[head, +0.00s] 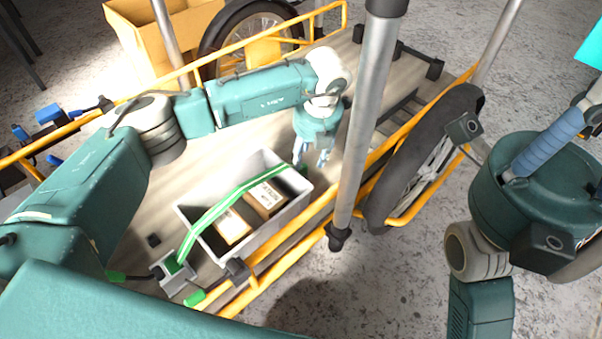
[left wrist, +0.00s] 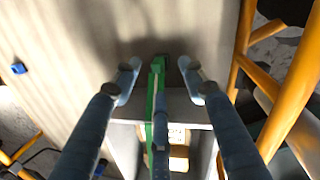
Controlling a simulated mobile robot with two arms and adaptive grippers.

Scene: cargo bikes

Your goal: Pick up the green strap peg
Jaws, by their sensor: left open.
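The green strap peg (left wrist: 158,66) shows in the left wrist view as a narrow green piece at the far end of the green strap. My left gripper (left wrist: 160,76) is open, with one fingertip on each side of the peg and a gap on both sides. In the head view, my left gripper (head: 311,158) points down just beyond the far end of the grey crate (head: 290,208); the peg is mostly hidden there. The green strap (head: 222,204) runs over the crate.
The crate holds cardboard boxes (head: 266,198). A ratchet buckle (head: 174,275) with green-ended handles lies at its near end. A grey upright pole (head: 364,120) stands close right of my left gripper. Orange rails and a wheel (head: 425,160) edge the wooden bed (head: 240,125).

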